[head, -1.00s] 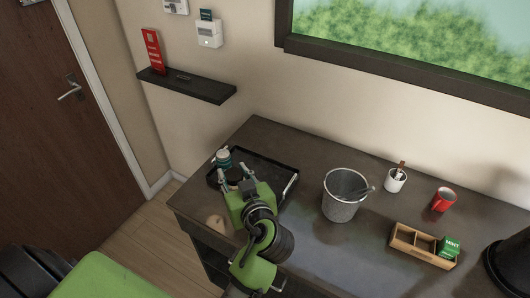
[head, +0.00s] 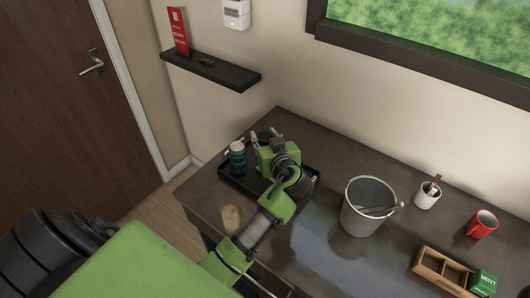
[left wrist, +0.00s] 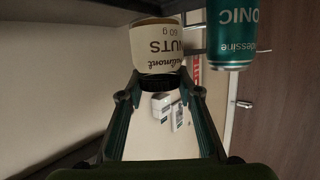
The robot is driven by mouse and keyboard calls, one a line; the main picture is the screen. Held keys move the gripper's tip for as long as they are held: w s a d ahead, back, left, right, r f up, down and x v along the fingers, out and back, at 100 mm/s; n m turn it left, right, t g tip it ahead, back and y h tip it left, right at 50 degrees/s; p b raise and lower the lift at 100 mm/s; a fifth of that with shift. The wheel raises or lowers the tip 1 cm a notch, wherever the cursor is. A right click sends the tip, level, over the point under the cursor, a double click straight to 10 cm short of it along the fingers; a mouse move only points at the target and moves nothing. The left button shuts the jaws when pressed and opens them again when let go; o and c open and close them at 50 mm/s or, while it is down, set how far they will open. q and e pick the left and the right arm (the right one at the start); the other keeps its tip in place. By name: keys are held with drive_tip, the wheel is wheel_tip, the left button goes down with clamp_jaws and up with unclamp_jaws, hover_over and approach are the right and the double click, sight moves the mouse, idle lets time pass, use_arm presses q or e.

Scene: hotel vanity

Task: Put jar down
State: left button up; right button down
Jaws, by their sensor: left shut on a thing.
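The jar (left wrist: 157,48), with a cream label reading NUTS 60 g, shows between the fingertips in the left wrist view. My left gripper (left wrist: 158,85) is shut on it. In the head view my left gripper (head: 266,137) is over the far part of the black tray (head: 240,186), and it mostly hides the jar. A teal can (head: 236,158) stands on the tray just left of the gripper; it also shows beside the jar in the left wrist view (left wrist: 232,35). I cannot tell whether the jar touches the tray. My right gripper is out of view.
A metal bucket (head: 362,212) stands on the dark vanity right of my arm. A dark wall shelf (head: 212,70) is above the tray.

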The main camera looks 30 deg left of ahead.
use_arm(q)
drive_tip(key=shift+w+a+f+b, duration=0.35)
drive_tip(key=shift+w+f+b, duration=0.15)
drive_tip(key=shift+f, duration=0.25)
drive_tip(key=f, duration=0.1)
drive_tip(key=f+b, duration=0.2)
drive_tip(key=shift+w+a+f, duration=0.15)
drive_tip(key=shift+w+f, duration=0.15)
drive_tip(key=shift+f, duration=0.05)
drive_tip(key=shift+r, duration=0.1)
drive_tip(key=shift+s, duration=0.1)
drive_tip(key=o, duration=1.2)
drive_tip(key=p+v, duration=0.2)
drive_tip(key=v, duration=1)
